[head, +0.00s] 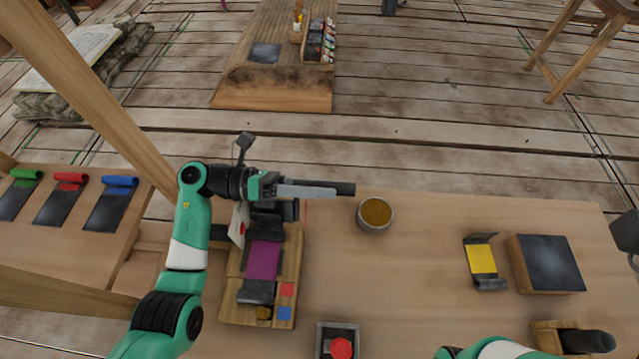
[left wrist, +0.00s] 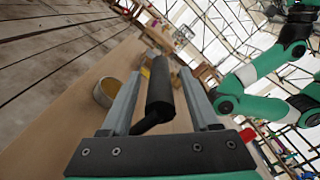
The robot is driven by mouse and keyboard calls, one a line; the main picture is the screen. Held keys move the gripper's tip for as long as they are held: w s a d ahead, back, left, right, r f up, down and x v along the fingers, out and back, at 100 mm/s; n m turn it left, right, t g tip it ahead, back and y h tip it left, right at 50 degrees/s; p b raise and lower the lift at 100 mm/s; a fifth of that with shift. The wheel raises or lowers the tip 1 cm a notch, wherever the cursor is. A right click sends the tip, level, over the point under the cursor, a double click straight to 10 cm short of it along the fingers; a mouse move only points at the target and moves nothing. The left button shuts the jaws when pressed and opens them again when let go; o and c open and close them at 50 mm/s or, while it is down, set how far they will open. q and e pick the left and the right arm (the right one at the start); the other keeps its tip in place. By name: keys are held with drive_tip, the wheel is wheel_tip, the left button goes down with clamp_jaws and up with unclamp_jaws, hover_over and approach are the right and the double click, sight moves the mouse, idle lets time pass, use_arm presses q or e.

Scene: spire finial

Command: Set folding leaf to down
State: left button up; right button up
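I cannot tell for sure which part is the folding leaf. A wooden board (head: 235,303) with a purple sheet (head: 263,260) and dark clamp-like parts lies at the left of the bench. A white card with a red mark (head: 238,225) stands tilted at its left edge. My left gripper (head: 335,190) points right, above the board's far end. In the left wrist view its two grey fingers (left wrist: 160,85) stand apart, with a black cylinder (left wrist: 160,92) on a bent rod between them. Whether they grip it is unclear. My right gripper is out of view; its arm shows at bottom right.
A round bowl (head: 375,213) stands right of the gripper. A tray with a red disc (head: 338,328) is at the front. A yellow sheet piece (head: 481,260) and a dark-topped block (head: 548,265) are at right. The bench middle is clear. A wooden post (head: 95,95) crosses at left.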

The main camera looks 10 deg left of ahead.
use_arm(q)
hover_over(282, 200)
drive_tip(key=shift+p, duration=0.35)
